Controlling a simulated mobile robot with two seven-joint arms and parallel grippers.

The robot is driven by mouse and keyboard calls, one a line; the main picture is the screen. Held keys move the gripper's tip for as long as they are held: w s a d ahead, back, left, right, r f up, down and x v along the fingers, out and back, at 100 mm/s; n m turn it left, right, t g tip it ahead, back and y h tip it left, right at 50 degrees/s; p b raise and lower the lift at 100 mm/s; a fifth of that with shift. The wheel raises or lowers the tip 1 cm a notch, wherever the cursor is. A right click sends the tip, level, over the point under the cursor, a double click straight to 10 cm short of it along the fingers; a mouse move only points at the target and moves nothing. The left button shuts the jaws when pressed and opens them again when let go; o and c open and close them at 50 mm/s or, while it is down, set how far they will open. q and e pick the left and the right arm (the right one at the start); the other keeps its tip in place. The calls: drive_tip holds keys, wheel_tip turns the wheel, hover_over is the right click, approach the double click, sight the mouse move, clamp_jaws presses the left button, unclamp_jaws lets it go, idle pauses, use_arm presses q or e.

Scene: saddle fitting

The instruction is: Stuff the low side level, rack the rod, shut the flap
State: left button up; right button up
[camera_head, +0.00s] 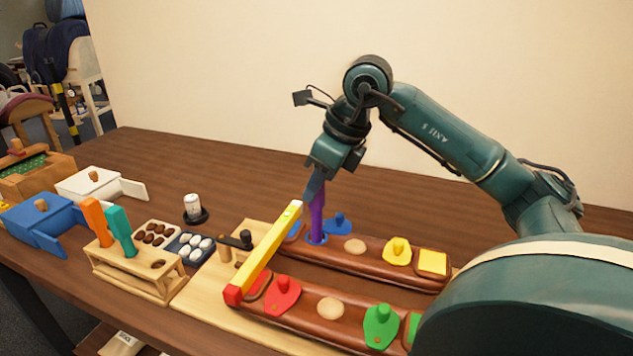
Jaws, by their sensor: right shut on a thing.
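My right gripper (316,184) is shut on the upper part of a purple rod (318,212). The rod stands nearly upright, its lower end at the blue-ringed opening (316,239) in the far brown panel (372,263); how deep it reaches is hidden. A blue flap (338,224) sits swung aside, just right of that opening. A yellow level bar (268,250) with a red end lies across the far and near panels; its bubble is too small to read. The wooden rack (140,275) holds an orange rod (97,222) and a teal rod (122,231), with an empty hole at its right. My left gripper is out of view.
The near panel (325,312) has a red flap (283,293) and a green flap (381,325); the far one also has a yellow flap (397,250). Trays of brown (157,233) and white pieces (196,246) stand beside the rack. The table's back is clear.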

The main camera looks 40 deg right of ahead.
drive_tip(key=shift+r+p, duration=0.65)
drive_tip(key=shift+p, duration=0.1)
wheel_tip(320, 180, up, 4)
drive_tip(key=p, duration=0.3)
drive_tip(key=shift+f, duration=0.2)
drive_tip(key=shift+r+p, duration=0.9)
drive_tip(key=shift+p, duration=0.05)
drive_tip(key=shift+r+p, duration=0.5)
drive_tip(key=shift+r, duration=0.05)
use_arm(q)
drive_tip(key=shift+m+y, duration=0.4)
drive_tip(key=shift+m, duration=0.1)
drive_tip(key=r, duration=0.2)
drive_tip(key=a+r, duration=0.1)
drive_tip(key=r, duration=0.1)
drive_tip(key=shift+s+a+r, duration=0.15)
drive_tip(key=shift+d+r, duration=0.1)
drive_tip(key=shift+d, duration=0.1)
